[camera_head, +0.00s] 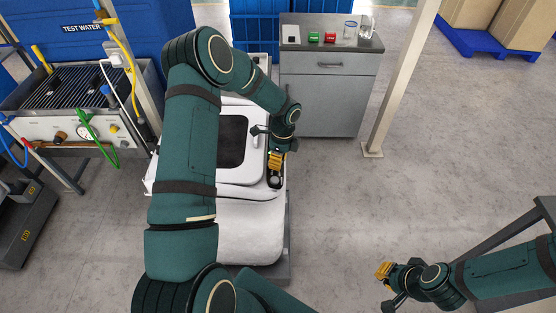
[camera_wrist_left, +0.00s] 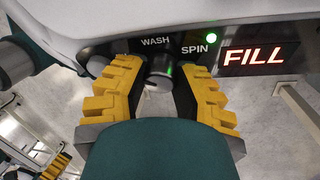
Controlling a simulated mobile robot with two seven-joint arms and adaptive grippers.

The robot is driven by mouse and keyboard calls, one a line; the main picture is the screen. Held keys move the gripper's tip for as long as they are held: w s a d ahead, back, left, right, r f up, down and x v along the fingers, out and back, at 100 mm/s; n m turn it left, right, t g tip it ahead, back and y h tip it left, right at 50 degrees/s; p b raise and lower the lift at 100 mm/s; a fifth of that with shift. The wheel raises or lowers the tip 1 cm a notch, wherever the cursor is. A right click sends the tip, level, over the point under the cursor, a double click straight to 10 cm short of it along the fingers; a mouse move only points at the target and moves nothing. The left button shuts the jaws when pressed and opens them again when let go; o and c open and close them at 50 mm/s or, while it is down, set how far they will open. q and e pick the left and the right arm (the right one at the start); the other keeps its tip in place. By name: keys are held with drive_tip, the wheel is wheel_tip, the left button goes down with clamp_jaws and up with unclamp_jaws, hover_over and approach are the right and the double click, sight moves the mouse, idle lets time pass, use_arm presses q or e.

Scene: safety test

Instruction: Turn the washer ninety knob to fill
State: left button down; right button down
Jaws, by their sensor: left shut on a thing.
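The white washer (camera_head: 250,222) stands in the middle of the head view, partly hidden by my left arm. In the left wrist view its dark panel shows a black knob (camera_wrist_left: 160,68) under the labels WASH and SPIN. My left gripper (camera_head: 275,161), with yellow ribbed fingers, is at the panel on the washer's right side, shut on this knob. My right gripper (camera_head: 384,271) is low at the right, away from the washer; its finger gap is unclear.
A second knob (camera_wrist_left: 98,64) sits left of the gripped one. A grey cabinet (camera_head: 322,95) with red and green items stands behind the washer. A pale post (camera_head: 396,80) rises to its right. A test-water bench (camera_head: 80,128) is at the left. The floor right of the washer is clear.

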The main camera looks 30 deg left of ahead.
use_arm(q)
drive_tip(key=c, duration=0.9)
unclamp_jaws()
drive_tip(key=shift+d+f, duration=0.1)
drive_tip(key=shift+f, duration=0.05)
drive_tip(key=shift+w+r, duration=0.15)
drive_tip(key=shift+r, duration=0.45)
drive_tip(key=r, duration=0.3)
drive_tip(key=w+r, duration=0.1)
drive_tip(key=r, duration=0.3)
drive_tip(key=w+r, duration=0.1)
drive_tip(key=r, duration=0.2)
drive_tip(key=shift+d+r, duration=0.1)
drive_tip(key=shift+r, duration=0.25)
drive_tip(key=shift+s, duration=0.1)
